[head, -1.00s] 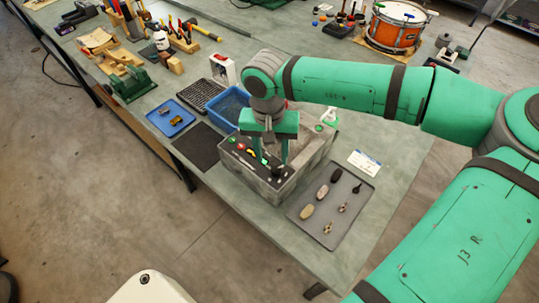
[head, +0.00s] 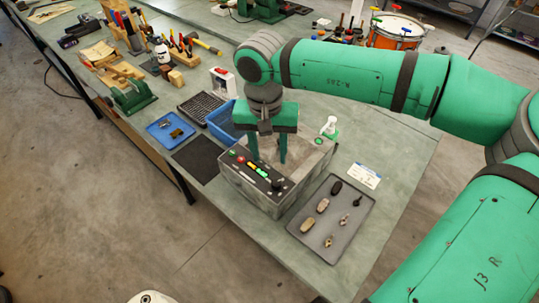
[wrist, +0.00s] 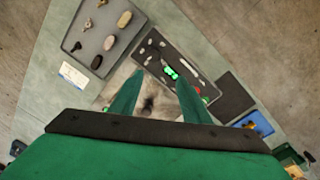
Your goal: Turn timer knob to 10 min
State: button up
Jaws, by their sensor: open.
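The grey box (head: 245,192) stands on the bench with a sloping black control panel on its near side. A black knob (head: 277,185), which looks like the timer knob, sits at the right end of the panel; its setting is too small to read. Green and yellow lights (head: 258,169) and a red button (head: 240,160) lie to its left. My gripper (head: 268,161) points down over the box top, behind the panel, open and empty, apart from the knob. In the wrist view the open fingers (wrist: 158,77) show with the panel (wrist: 190,66) beyond them.
A grey tray (head: 308,242) with several small parts lies right of the box. A white card (head: 364,175) and a white-and-green item (head: 330,126) are near it. A blue bin (head: 218,122), black mat (head: 196,152) and blue tray (head: 158,142) are to the left.

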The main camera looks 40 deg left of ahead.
jog(key=shift+a+r, duration=0.15)
jog(key=shift+r, duration=2.3)
notch_tip(320, 180, up, 11)
jog(key=shift+s+a, duration=0.2)
jog(key=shift+f, duration=0.15)
